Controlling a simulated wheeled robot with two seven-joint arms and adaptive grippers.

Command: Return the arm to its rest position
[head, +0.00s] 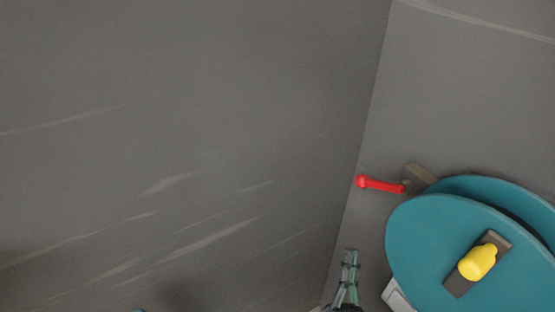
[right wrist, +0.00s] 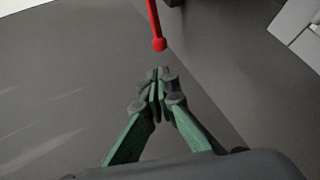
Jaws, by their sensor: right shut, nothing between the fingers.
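My right gripper (head: 350,256) shows at the bottom of the head view, left of the teal round form. Its green and dark fingers are closed together with nothing between them. In the right wrist view the gripper (right wrist: 158,75) points up at a red rod (right wrist: 155,22) with a ball end, a gap apart from it. The same red rod (head: 381,185) lies above and right of the gripper in the head view. My left gripper is not in view.
The teal rounded form (head: 415,245) fills the lower right, bearing a dark block (head: 459,284) with a yellow knob (head: 477,262). A brown block (head: 420,176) adjoins the red rod. A white piece (head: 394,296) sits below. The grey surface at left is clear.

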